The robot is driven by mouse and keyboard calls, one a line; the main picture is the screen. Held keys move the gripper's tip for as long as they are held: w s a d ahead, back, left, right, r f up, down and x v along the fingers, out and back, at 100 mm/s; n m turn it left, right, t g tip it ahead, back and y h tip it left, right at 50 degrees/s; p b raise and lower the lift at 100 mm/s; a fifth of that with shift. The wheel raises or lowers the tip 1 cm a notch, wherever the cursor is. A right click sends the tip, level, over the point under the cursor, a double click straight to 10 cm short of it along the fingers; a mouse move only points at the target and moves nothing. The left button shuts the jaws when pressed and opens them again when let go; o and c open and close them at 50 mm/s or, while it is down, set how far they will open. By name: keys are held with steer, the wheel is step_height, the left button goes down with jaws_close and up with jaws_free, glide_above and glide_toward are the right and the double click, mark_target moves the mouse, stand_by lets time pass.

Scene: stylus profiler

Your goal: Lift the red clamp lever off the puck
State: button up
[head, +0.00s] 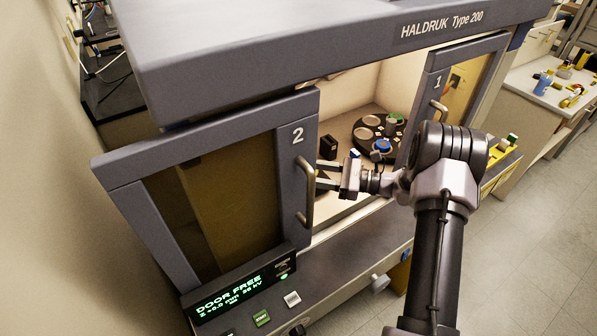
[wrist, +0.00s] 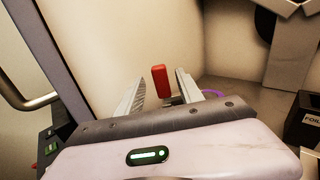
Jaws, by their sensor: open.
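In the wrist view, the red clamp lever (wrist: 160,81) stands upright as a small red bar, seen between and beyond the two finger tips of my gripper (wrist: 160,76). I cannot tell whether it lies within the fingers' reach. My gripper is open, with gaps on both sides of the lever. The lever's lower end and the puck below it are hidden behind my gripper body. In the head view, my gripper (head: 318,174) points left into the cabinet opening, close to the edge of door 2. The lever does not show there; door 2 may cover it.
Door 2 (head: 298,165) and its handle (head: 308,190) stand close to my fingers. Door 1 (head: 433,90) is at the right. Inside are a black box (head: 328,147), marked FOIL in the wrist view (wrist: 303,125), and a dark round holder (head: 361,134) with several discs.

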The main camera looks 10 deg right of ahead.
steer(key=shift+x, duration=1.9)
jaws_close()
steer(key=shift+s+f+n+b, duration=0.1)
steer(key=shift+n+b, duration=0.2)
steer(key=shift+b, duration=0.2)
steer(key=n+b, duration=0.2)
steer(key=s+n+b, duration=0.1)
steer(key=b, duration=0.1)
steer(key=a+f+n+b, duration=0.1)
steer(key=n+b, duration=0.1)
steer(key=shift+s+f+n, duration=0.1)
steer(key=shift+s+n, duration=0.2)
steer(key=shift+s, duration=0.1)
steer(key=n+b, duration=0.1)
steer(key=b, duration=0.1)
steer(key=s+n+b, duration=0.1)
steer(key=n+b, duration=0.1)
steer(key=f+n+b, duration=0.1)
steer(key=n+b, duration=0.1)
steer(key=b, duration=0.1)
steer(key=shift+s+a, duration=0.15)
steer(key=shift+a, duration=0.15)
